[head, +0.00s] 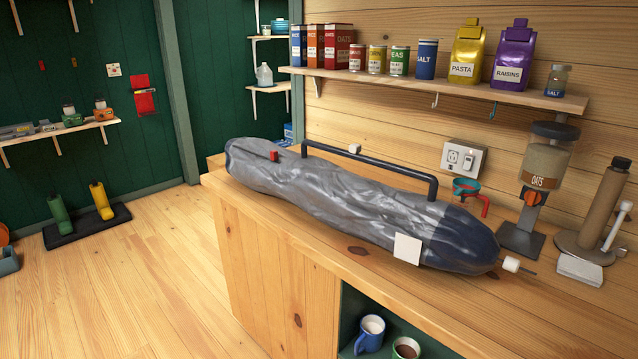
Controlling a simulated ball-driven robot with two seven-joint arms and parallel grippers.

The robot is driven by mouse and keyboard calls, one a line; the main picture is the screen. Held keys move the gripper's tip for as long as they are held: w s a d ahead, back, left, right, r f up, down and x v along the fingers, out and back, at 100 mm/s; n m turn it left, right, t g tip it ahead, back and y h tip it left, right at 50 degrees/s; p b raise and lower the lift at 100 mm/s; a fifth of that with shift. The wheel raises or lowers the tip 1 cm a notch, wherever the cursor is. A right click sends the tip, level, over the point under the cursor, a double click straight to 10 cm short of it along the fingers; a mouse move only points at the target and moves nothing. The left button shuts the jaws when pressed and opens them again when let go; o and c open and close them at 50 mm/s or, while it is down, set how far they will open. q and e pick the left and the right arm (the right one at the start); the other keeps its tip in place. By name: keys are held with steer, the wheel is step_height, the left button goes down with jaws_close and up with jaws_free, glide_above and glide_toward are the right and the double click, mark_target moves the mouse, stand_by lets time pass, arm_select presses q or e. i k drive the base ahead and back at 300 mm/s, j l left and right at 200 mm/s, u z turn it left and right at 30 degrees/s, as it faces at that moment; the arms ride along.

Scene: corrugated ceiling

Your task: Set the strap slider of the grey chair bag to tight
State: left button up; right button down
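The grey chair bag (335,195) lies lengthwise on the wooden counter, with dark blue ends and a crumpled grey middle. A dark strap (400,170) stands up as a rigid loop along its back side. A small white block (355,149) sits on the strap, left of its middle; it looks like the strap slider, but no tight or loose markings are readable. A red tab (274,155) is on a dark line near the bag's left end. A white toggle (511,264) is on a thin cord at the right end. Neither of my grippers is in view.
A blank white tag (407,248) is on the bag's front. To the right stand an oats dispenser (546,165) and a paper roll holder (605,205). A shelf of food packages (440,85) hangs above. The bag reaches close to the counter's front edge.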

mark_target(354, 149)
steer(key=i+j+u, duration=0.1)
steer(key=i+u, duration=0.5)
steer(key=u, duration=0.2)
